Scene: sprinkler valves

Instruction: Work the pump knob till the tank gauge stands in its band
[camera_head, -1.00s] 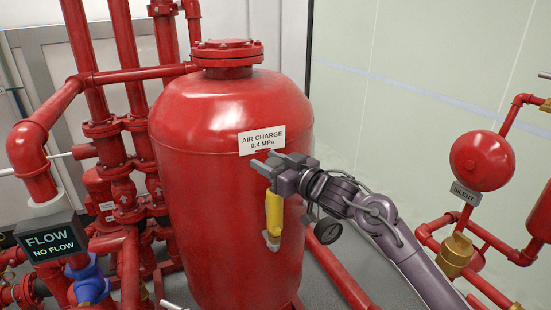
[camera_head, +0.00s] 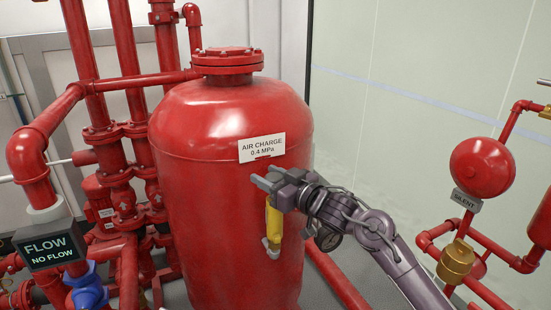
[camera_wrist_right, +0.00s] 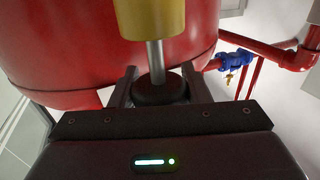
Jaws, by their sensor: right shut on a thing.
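The red tank (camera_head: 225,200) stands in the middle of the head view with a plate reading "AIR CHARGE 0.4 MPa" (camera_head: 262,147). A yellow pump body (camera_head: 274,222) hangs upright on the tank's front right. My right gripper (camera_head: 263,180) is at its top; in the right wrist view its fingers (camera_wrist_right: 158,90) are shut on the black pump knob (camera_wrist_right: 160,91), at the end of a metal rod (camera_wrist_right: 155,62) from the yellow body (camera_wrist_right: 152,18). The gauge (camera_head: 328,238) is mostly hidden behind my right arm, and its needle cannot be read. My left gripper is not in view.
A sign reading "FLOW / NO FLOW" (camera_head: 50,247) and red pipes (camera_head: 110,100) stand at the left. A red bell (camera_head: 482,167) with a "SILENT" tag (camera_head: 466,201) and a brass valve (camera_head: 456,258) are at the right. A pale glass wall (camera_head: 400,110) lies behind.

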